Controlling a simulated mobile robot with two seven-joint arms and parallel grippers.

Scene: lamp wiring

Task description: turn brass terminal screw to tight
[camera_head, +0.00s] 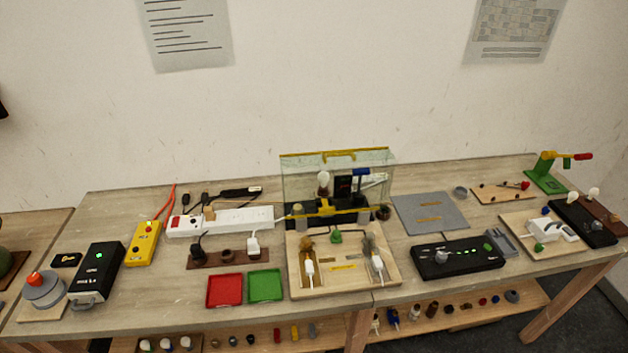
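Neither of my grippers is in view. A wooden wiring board (343,284) lies at the front middle of the table. A small brass-brown part (307,243) sits at its back left; I cannot tell whether it is the brass terminal screw, nor how tight it is. A green knob-like part (336,237) stands at the board's back middle. Two white fittings with leads, one left (309,268) and one right (377,263), rest on the board.
A glass-screened rig (290,180) stands behind the board. Red (224,290) and green (265,285) trays lie to its left, a black control box (457,258) to its right. A power strip (222,219) and yellow tester (144,243) are further left. A shelf (462,312) below holds small parts.

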